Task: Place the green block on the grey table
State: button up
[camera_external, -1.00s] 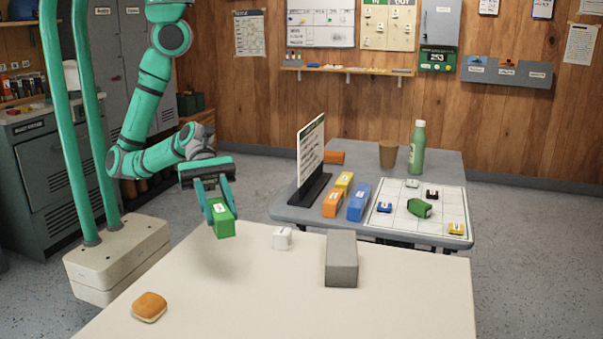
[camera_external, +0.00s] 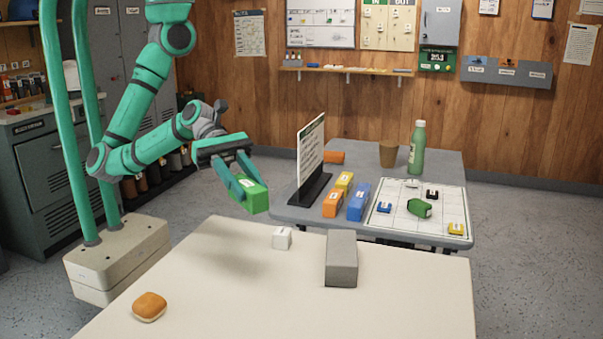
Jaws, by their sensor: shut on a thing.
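My gripper (camera_external: 240,186) is shut on the green block (camera_external: 254,199). It holds the block tilted in the air, beyond the far edge of the cream table and just left of the grey table's near left corner. The grey table (camera_external: 300,215) stands behind the cream table.
The upright sign (camera_external: 310,157) stands on the grey table's left side, close to my gripper. The cream table (camera_external: 220,290) bears a grey block (camera_external: 341,258), a small white cube (camera_external: 282,238) and a bun (camera_external: 149,306). The green bottle (camera_external: 417,147) and brown cup (camera_external: 388,154) stand at the back.

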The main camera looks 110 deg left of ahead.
jog(key=w+a+f+n+t+y, duration=0.15)
jog(key=w+a+n+y, duration=0.4)
jog(key=w+a, duration=0.55)
jog(key=w+a+f+n+y, duration=0.2)
jog(key=w+a+n+y, duration=0.35)
jog(key=w+a, duration=0.6)
jog(key=s+a+f+n+g+y, duration=0.1)
jog(key=s+a+n+g+y, duration=0.35)
jog(key=a, duration=1.25)
jog(key=s+a+f+n+g+y, duration=0.15)
jog(key=a+n+g+y, duration=0.6)
jog(key=a, duration=0.95)
jog(key=f, duration=0.3)
jog(key=f+n+h, duration=0.1)
jog(key=f, duration=0.2)
jog(key=f+n, duration=0.1)
jog(key=f, duration=0.3)
jog(key=shift+w+g+h, duration=0.2)
jog(key=shift+g+h, duration=0.1)
jog(key=shift+g, duration=0.05)
jog(key=shift+f, duration=0.55)
